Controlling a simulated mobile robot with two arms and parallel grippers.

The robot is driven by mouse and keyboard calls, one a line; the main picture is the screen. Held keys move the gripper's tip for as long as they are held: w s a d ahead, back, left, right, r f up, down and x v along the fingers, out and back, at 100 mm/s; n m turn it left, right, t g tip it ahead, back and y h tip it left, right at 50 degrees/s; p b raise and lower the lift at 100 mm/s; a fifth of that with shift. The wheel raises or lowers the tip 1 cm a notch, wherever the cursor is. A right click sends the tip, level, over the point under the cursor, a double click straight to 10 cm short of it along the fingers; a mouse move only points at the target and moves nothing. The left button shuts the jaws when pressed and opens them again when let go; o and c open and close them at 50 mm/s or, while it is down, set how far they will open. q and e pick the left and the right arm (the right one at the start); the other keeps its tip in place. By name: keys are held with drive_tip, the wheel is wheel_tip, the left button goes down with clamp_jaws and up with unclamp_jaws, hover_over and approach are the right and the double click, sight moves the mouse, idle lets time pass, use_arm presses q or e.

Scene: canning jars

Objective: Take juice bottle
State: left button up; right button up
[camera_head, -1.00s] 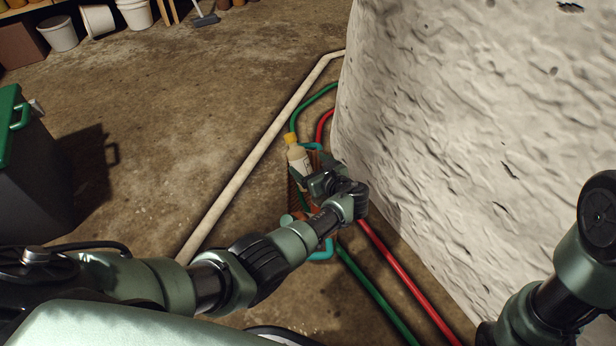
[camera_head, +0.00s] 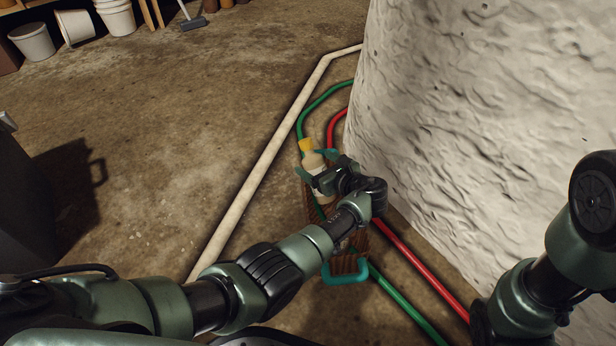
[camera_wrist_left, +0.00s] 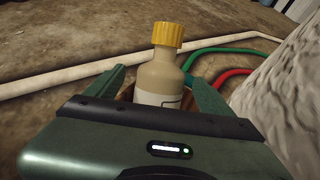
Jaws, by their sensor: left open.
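The juice bottle (camera_head: 315,172) is pale beige with a yellow cap (camera_head: 306,145). It appears to stand in a brown basket (camera_head: 352,262) with teal handles on the floor beside the white wall. In the left wrist view the bottle (camera_wrist_left: 160,77) is upright between the fingers of my left gripper (camera_wrist_left: 160,88). The fingers are open, one on each side, with visible gaps to the bottle. In the head view my left gripper (camera_head: 321,171) is at the bottle, and my arm hides part of the basket. My right arm shows at the right edge, its gripper out of view.
A rough white wall (camera_head: 470,130) rises close to the right of the basket. A pale pipe (camera_head: 262,170), a green hose (camera_head: 398,307) and a red hose (camera_head: 425,273) run along the floor. The floor left of the pipe is mostly clear.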

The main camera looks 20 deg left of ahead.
use_arm(q)
clamp_jaws()
drive_tip(key=shift+r, duration=0.1)
idle(0.4)
